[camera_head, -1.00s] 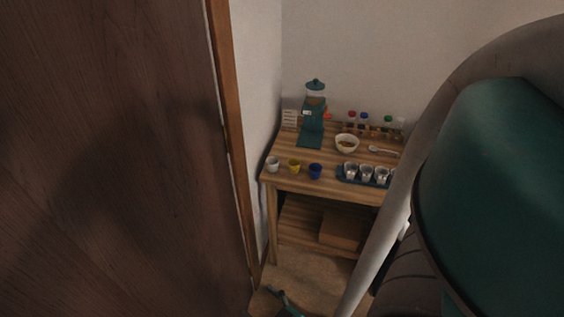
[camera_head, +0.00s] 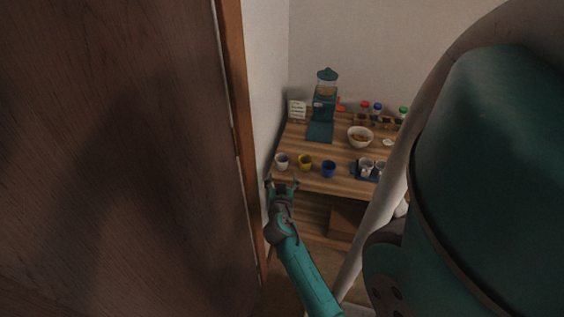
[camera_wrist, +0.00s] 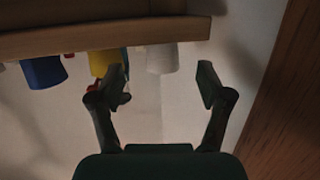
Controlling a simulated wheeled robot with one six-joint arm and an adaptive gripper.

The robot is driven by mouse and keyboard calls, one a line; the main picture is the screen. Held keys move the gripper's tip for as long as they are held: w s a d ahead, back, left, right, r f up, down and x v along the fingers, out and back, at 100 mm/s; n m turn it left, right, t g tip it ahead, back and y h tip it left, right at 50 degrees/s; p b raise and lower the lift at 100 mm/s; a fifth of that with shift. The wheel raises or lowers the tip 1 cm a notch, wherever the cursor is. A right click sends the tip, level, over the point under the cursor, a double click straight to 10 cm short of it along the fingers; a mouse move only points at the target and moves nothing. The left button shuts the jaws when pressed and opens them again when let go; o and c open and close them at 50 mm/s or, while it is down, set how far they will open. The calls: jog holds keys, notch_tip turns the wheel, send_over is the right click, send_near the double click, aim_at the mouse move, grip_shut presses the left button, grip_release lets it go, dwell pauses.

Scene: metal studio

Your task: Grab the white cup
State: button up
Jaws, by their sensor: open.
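The white cup (camera_head: 282,161) stands near the front left corner of the wooden table (camera_head: 340,184), left of a yellow cup (camera_head: 305,163) and a blue cup (camera_head: 328,169). My gripper (camera_head: 282,182) is open and empty, just in front of the white cup at the table's front edge. In the wrist view, which looks upside down, the white cup (camera_wrist: 160,58) shows between the open fingers of my gripper (camera_wrist: 164,80), beyond the tips. The yellow cup (camera_wrist: 104,62) is partly behind the left finger.
A teal dispenser (camera_head: 322,105) and a bowl (camera_head: 360,136) stand farther back. A dark tray with small cups (camera_head: 367,168) is at the right, partly hidden by my arm. A wall and a wooden door (camera_head: 120,150) are close on the left.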

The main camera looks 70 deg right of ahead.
aim_at(282, 167)
jog(key=x, duration=0.3)
jog(key=shift+d, duration=0.1)
jog(key=shift+r+x, duration=0.1)
jog(key=shift+x, duration=1.25)
jog(key=shift+r+x, duration=0.15)
jog(key=shift+x, duration=1.2)
jog(key=shift+w, duration=0.15)
jog(key=c, duration=1)
